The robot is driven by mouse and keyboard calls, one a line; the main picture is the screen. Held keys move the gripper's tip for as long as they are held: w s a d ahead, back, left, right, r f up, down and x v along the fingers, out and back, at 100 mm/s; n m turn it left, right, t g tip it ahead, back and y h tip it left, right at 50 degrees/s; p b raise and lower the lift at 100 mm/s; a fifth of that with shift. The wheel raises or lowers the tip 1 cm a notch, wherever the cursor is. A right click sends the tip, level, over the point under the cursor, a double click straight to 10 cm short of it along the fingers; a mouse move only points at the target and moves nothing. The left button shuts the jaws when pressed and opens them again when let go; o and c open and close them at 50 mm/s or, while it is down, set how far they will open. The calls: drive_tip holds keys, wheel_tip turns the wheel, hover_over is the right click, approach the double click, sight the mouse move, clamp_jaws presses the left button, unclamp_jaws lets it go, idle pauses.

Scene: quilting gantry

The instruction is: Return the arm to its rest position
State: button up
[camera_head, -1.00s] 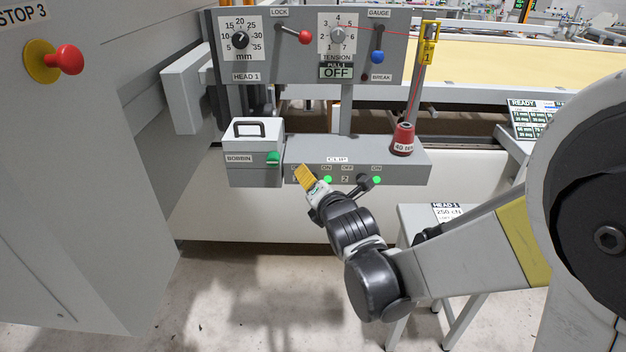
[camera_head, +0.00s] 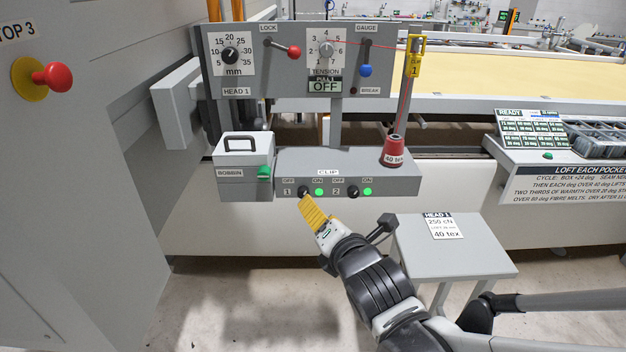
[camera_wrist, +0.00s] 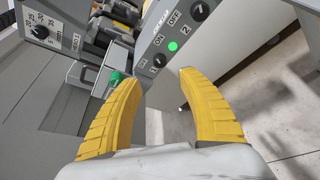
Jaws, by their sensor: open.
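My gripper (camera_head: 312,210) has yellow ribbed fingers and sits just below and in front of the grey clip box (camera_head: 290,162). In the wrist view my gripper (camera_wrist: 158,82) is open, its two fingers well apart with nothing between them. The box's black knob 1 (camera_head: 303,192) and knob 2 (camera_head: 354,191) are visible, each with a lit green lamp. In the head view the fingertips overlap the area just under knob 1; contact cannot be told there. My forearm comes in from the lower right.
The bobbin box (camera_head: 245,188) adjoins the clip box's left. A red thread cone (camera_head: 394,150) stands on its right end. Above is the dial panel (camera_head: 285,80) with levers. A grey stand (camera_head: 480,257) is right of my wrist. A machine housing with a red stop button (camera_head: 53,77) fills the left.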

idle(0.3)
drive_tip(key=s+d+f+m+g+h, duration=0.2)
drive_tip(key=s+d+m, duration=0.5)
drive_tip(key=m, duration=0.7)
drive_tip(key=s+d+f+m+g+h, duration=0.1)
drive_tip(key=s+d+m+g, duration=0.4)
drive_tip(key=m, duration=1)
drive_tip(key=s+d+f, duration=0.1)
drive_tip(key=s+d, duration=0.2)
drive_tip(key=s, duration=0.1)
drive_tip(key=shift+h, duration=0.4)
